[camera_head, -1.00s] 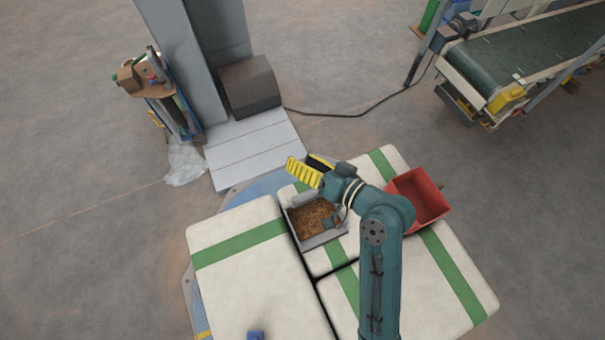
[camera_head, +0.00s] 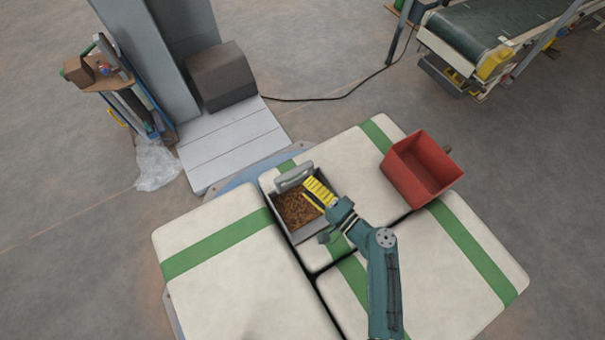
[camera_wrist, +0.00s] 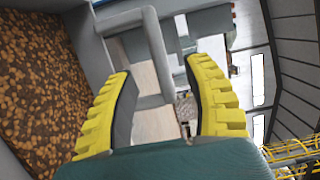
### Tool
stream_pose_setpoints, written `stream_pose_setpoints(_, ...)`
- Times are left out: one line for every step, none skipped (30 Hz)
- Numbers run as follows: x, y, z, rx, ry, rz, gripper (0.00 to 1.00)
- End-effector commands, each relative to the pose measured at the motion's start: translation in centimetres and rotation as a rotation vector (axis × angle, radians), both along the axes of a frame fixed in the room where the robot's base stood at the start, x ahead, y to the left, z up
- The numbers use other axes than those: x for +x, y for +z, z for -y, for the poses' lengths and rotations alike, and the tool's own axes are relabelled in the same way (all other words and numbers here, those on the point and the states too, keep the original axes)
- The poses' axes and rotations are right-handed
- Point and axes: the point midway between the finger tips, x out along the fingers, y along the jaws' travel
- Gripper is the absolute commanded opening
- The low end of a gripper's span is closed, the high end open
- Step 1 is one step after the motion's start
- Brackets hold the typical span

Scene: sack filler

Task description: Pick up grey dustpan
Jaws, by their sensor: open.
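The grey dustpan (camera_head: 297,232) lies on a white sack with a green stripe, filled with brown granules. Its grey loop handle (camera_head: 294,177) stands at its far side. In the wrist view the dustpan's wall (camera_wrist: 88,45) and granules are at left, and the handle (camera_wrist: 151,45) shows ahead, between and beyond my fingers. My gripper (camera_head: 312,186) has yellow ribbed fingers and is open, beside the handle at the dustpan's right side. In the wrist view my gripper (camera_wrist: 160,70) has nothing clasped. Whether a finger touches the handle I cannot tell.
A red scoop-like bin (camera_head: 420,172) with a brown handle sits on the sacks to the right. White sacks (camera_head: 235,285) form a flat top around the dustpan. A grey column (camera_head: 150,60) and a cart (camera_head: 100,80) stand at upper left, a conveyor (camera_head: 480,35) at upper right.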

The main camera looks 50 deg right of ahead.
Motion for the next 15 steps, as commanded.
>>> stream_pose_setpoints(0.5, -0.1, 0.0, 0.001, 0.001, -0.001, 0.51)
stream_pose_setpoints(0.8, -0.1, 0.0, 0.001, 0.002, -0.001, 0.51)
stream_pose_setpoints(1.2, -0.1, 0.0, 0.0, 0.002, 0.0, 0.51)
stream_pose_setpoints(1.6, -0.1, 0.0, -0.001, 0.001, 0.0, 0.51)
stream_pose_setpoints(2.1, -0.1, 0.0, -0.001, 0.003, 0.001, 0.51)
stream_pose_setpoints(2.8, -0.1, 0.0, -0.001, 0.003, 0.001, 0.51)
stream_pose_setpoints(3.4, -0.2, 0.0, -0.002, 0.004, 0.001, 0.51)
stream_pose_setpoints(4.0, -0.2, 0.0, -0.002, 0.004, 0.001, 0.51)
stream_pose_setpoints(4.7, -0.1, 0.1, -0.002, 0.004, 0.002, 0.51)
stream_pose_setpoints(5.1, -0.2, 0.1, -0.002, 0.003, 0.001, 0.51)
stream_pose_setpoints(5.4, -0.2, 0.2, -0.001, 0.001, 0.001, 0.51)
stream_pose_setpoints(5.7, -0.2, 0.2, -0.001, 0.001, 0.0, 0.51)
stream_pose_setpoints(5.9, -0.2, 0.2, 0.0, 0.001, 0.0, 0.51)
stream_pose_setpoints(6.0, -0.2, 0.3, 0.0, 0.001, -0.001, 0.51)
stream_pose_setpoints(6.0, -0.2, 0.3, 0.0, 0.0, -0.001, 0.51)
